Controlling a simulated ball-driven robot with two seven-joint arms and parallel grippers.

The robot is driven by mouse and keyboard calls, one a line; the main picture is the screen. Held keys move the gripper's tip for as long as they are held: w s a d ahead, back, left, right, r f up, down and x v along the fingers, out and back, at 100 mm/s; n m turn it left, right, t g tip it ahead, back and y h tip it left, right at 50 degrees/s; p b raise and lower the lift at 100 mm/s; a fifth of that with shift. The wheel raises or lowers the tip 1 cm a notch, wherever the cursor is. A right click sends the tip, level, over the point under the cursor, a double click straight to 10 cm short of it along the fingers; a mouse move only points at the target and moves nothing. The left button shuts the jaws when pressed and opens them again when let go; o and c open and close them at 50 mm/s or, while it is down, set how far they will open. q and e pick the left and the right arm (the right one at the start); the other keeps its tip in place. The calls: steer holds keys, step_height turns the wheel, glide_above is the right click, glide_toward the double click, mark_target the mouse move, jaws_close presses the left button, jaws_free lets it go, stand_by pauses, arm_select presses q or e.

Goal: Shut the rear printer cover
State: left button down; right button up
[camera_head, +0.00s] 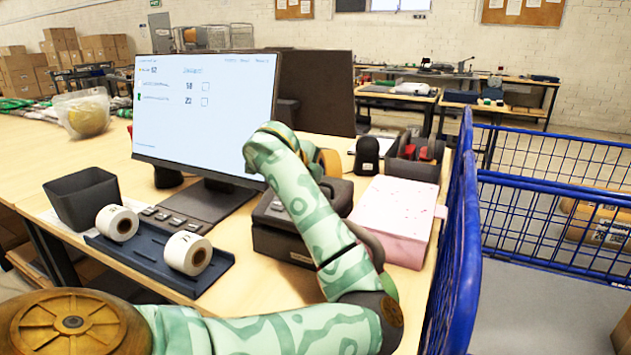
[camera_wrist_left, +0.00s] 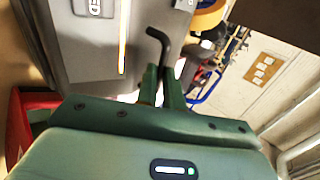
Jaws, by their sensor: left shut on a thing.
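The dark grey printer (camera_head: 285,242) stands on the table right of the monitor, partly hidden behind my left arm. In the left wrist view its grey casing (camera_wrist_left: 75,50) fills the upper left, with a small panel and a lit strip. My left gripper (camera_wrist_left: 165,85) is shut on a thin, dark bent handle (camera_wrist_left: 162,42) beside the casing. The handle seems to belong to the cover, but its joint is hidden. I cannot tell the cover's angle. In the head view the left gripper is hidden behind the arm. My right gripper is not in view.
A pink speckled box (camera_head: 397,212) sits close right of the printer. A blue wire cart (camera_head: 462,245) borders the table on the right. The monitor (camera_head: 205,105) stands left, with a tray (camera_head: 145,262) of label rolls and a black bin (camera_head: 84,200) in front.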

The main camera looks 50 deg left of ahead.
arm_select(q)
steer(key=shift+s+d+f, duration=0.1)
steer(key=shift+f, duration=0.7)
steer(key=c, duration=1.9)
jaws_free()
steer(key=shift+c, duration=0.2)
steer(key=o, duration=0.4)
steer(key=shift+s+d+r, duration=0.1)
steer(key=shift+s+d, duration=0.05)
steer(key=shift+d, duration=0.05)
steer(key=shift+r, duration=0.1)
